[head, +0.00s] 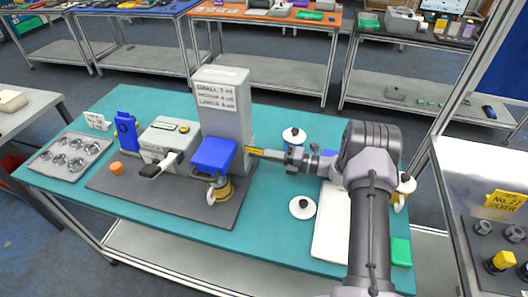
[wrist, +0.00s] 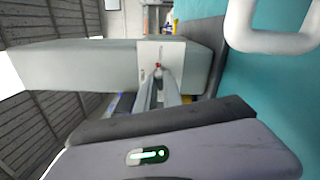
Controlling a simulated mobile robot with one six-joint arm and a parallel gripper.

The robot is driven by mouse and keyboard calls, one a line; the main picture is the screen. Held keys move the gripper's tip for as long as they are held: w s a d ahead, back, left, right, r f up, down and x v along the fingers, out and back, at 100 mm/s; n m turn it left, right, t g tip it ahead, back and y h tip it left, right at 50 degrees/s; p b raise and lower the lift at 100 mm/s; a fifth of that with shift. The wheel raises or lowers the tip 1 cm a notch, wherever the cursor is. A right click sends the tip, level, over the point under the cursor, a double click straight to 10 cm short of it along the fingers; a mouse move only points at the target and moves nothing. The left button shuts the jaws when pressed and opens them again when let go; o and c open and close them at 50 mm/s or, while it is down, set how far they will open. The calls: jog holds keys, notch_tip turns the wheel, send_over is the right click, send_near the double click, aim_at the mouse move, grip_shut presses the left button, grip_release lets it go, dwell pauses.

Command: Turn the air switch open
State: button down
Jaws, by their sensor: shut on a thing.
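A tall grey machine (head: 223,110) with a printed label stands on a dark mat on the teal table in the head view. My gripper (head: 254,152) reaches its right side from the right. In the wrist view the machine (wrist: 75,65) lies sideways across the picture. A small air switch with a red tip (wrist: 158,67) shows on its pale end face. My gripper (wrist: 158,82) is shut on the switch, its two fingers close together there. The switch is hidden in the head view, and its exact turn angle is too small to tell.
A blue block (head: 214,155) and a yellow-banded container (head: 220,188) are at the machine's front. A smaller grey device (head: 166,139) stands left of it. White round-lidded items (head: 303,207) and a white board (head: 330,225) lie near my arm. A metal tray (head: 68,157) is far left.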

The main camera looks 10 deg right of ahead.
jog(key=shift+m+p, duration=0.3)
jog(key=shift+m, duration=1)
jog(key=shift+f+m, duration=0.1)
jog(key=shift+m, duration=0.2)
jog(key=c, duration=1.5)
grip_release()
jog(key=shift+d, duration=0.1)
jog(key=p+v, duration=0.1)
jog(key=v, duration=0.6)
jog(key=shift+s+d, duration=0.1)
jog(key=shift+s, duration=0.05)
